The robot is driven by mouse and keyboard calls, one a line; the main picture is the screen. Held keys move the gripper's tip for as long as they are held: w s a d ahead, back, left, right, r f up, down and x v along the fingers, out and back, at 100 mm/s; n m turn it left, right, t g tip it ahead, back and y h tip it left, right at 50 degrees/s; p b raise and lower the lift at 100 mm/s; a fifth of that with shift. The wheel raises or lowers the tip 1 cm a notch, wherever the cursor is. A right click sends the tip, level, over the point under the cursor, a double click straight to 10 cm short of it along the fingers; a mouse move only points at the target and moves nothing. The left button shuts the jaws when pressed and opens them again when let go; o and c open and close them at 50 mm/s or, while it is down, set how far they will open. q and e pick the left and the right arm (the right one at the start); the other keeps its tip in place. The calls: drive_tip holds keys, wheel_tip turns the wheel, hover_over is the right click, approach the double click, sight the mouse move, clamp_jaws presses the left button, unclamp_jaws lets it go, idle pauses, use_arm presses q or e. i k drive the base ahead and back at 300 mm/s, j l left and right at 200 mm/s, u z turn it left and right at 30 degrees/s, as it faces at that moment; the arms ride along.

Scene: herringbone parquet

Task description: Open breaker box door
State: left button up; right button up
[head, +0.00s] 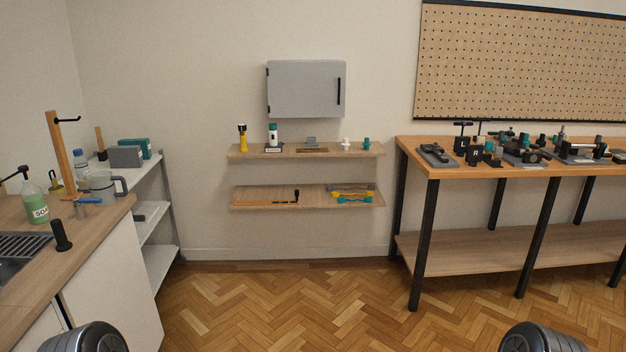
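The breaker box (305,89) is a grey metal box on the far wall, above two wooden shelves. Its door looks shut. A dark vertical handle (339,91) is on the door's right side, and small dark hinge-like marks are at its left edge. The box is some distance ahead of me, across the floor. Neither gripper shows in the head view; only rounded dark parts of my own body appear at the bottom left and bottom right. Nothing covers the box.
The upper wall shelf (237,152) holds a yellow torch (242,137) and several small items. The lower shelf (240,200) holds tools. A workbench (425,171) stands right, a sink counter (95,230) and white shelving (160,230) left. The parquet floor (280,305) between is clear.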

sight(295, 89)
drive_tip(key=i, duration=2.9)
drive_tip(key=i+l+u, duration=0.1)
drive_tip(key=i, duration=1.35)
